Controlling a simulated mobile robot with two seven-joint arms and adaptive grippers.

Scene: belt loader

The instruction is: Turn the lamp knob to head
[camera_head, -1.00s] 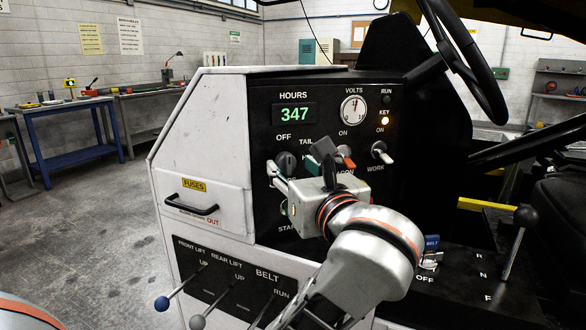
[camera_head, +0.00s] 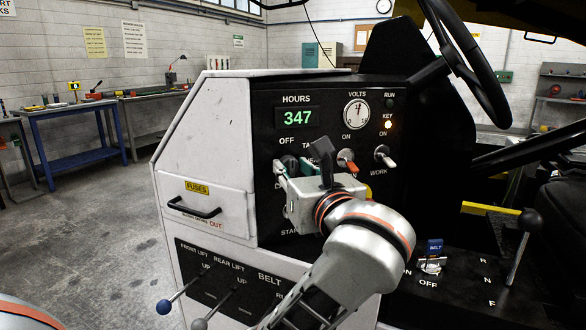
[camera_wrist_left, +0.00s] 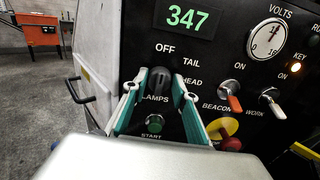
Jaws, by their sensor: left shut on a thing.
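The dark lamp knob (camera_wrist_left: 158,86) is on the black panel, above the LAMPS label, with OFF, TAIL and HEAD printed around its upper right. My left gripper (camera_wrist_left: 156,88) has its teal-lined fingers on both sides of the knob and is shut on it. In the wrist view the knob's grip stands near upright, leaning slightly left at the top; its exact setting is hard to read. In the head view the left gripper (camera_head: 293,170) covers much of the knob (camera_head: 290,161) and hides the HEAD label. My right gripper is not in view.
The green start button (camera_wrist_left: 155,125) lies just below the knob, between the fingers. The red-tipped beacon switch (camera_wrist_left: 229,97) and the work switch (camera_wrist_left: 273,102) are to the right. A yellow and red control (camera_wrist_left: 226,133) is close to the right finger.

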